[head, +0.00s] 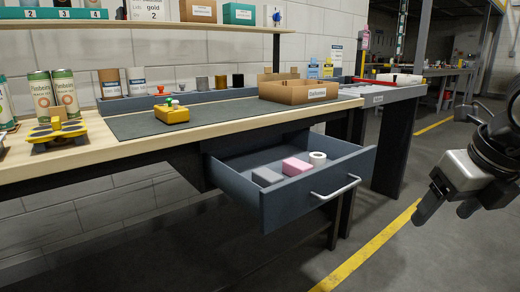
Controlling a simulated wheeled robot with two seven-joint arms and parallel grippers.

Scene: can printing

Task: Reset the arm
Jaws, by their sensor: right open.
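My right gripper (451,207) hangs at the right side of the head view, over the floor and to the right of the open drawer (318,198). It is open, with nothing between its fingers, and touches nothing. Its black arm comes in from the right edge. My left gripper is not in view. The grey drawer is pulled out from under the workbench (120,150). It holds a grey block (266,177), a pink block (296,166) and a white roll (317,158).
On the bench are a dark mat (160,127), a yellow device with buttons (172,113), a cardboard box (298,91), tall cans (65,92) and a yellow stand (58,135). A grey side table (385,95) adjoins it. The floor right of the drawer is clear.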

